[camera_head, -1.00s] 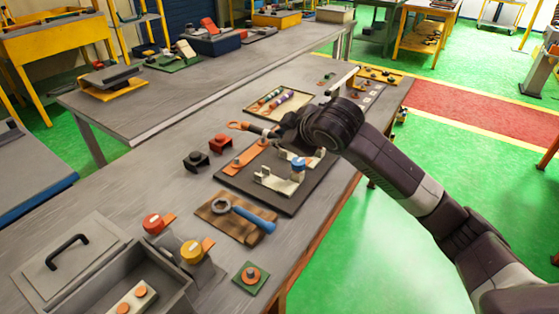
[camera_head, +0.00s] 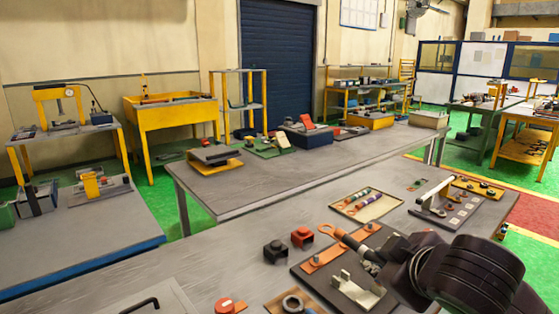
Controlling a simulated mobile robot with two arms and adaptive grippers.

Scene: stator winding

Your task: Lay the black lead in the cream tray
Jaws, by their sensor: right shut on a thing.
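The cream tray (camera_head: 384,212) lies flat on the near bench, right of the middle, with several banded leads on it. My right gripper (camera_head: 374,263) comes in from the lower right and is shut on the black lead (camera_head: 354,244). The lead's copper ring end points up and left, and a pale band shows on its body. The rest of the lead is hidden by my gripper. The lead is in front of the tray in the picture and apart from it. My left gripper is out of view.
A dark plate (camera_head: 308,282) with an orange strip (camera_head: 340,247) and metal brackets lies under my gripper. A black block (camera_head: 275,251) and a red block (camera_head: 302,237) stand to its left. A fixture with a handle (camera_head: 432,194) stands right of the tray.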

